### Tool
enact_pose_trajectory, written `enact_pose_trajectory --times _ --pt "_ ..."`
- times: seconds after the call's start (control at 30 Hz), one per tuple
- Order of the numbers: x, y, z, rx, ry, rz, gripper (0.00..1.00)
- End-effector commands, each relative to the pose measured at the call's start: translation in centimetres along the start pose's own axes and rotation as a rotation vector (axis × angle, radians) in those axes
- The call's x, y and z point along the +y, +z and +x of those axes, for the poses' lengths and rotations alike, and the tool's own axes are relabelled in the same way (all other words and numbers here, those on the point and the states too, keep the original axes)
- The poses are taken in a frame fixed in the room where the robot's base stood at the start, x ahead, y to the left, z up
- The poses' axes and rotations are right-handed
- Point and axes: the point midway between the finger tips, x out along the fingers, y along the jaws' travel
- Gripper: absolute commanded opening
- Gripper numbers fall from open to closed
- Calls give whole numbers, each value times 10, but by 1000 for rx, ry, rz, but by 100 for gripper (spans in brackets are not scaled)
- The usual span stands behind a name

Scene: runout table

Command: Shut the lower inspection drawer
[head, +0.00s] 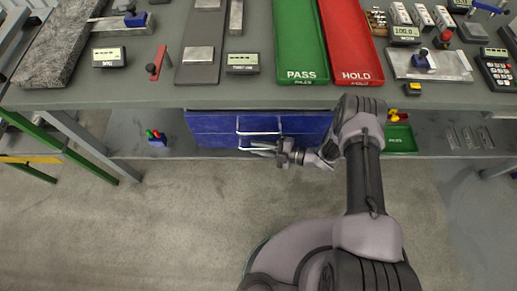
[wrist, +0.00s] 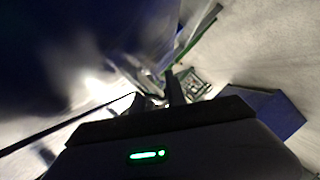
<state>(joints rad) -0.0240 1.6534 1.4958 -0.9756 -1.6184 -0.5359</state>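A blue drawer unit (head: 213,127) stands on the shelf under the table in the head view. Two pale bar handles show on its front: an upper handle (head: 257,133) and a lower handle (head: 245,149). My gripper (head: 264,149) is at the lower handle, its fingers pointing left and overlapping the bar; I cannot tell whether they touch it. How far the lower drawer stands out is unclear from above. In the wrist view, the dark fingers (wrist: 160,98) are in deep shade, with a dark blue surface (wrist: 80,40) close by.
The table top (head: 150,95) overhangs the drawer unit, with a green PASS tray (head: 300,45) and a red HOLD tray (head: 350,45) on it. A small green tray (head: 399,141) sits on the shelf at right. Open concrete floor (head: 170,220) lies in front.

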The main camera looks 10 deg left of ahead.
Motion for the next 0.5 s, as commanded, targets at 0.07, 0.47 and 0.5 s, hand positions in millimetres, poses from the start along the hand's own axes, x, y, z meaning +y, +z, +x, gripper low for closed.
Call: enact_pose_trajectory --times 0.07,0.47,0.5 --pt "1 1 0 -3 1 0 20" --pt "1 0 -13 -4 1 2 20" --pt "2 0 -20 -4 2 2 20"
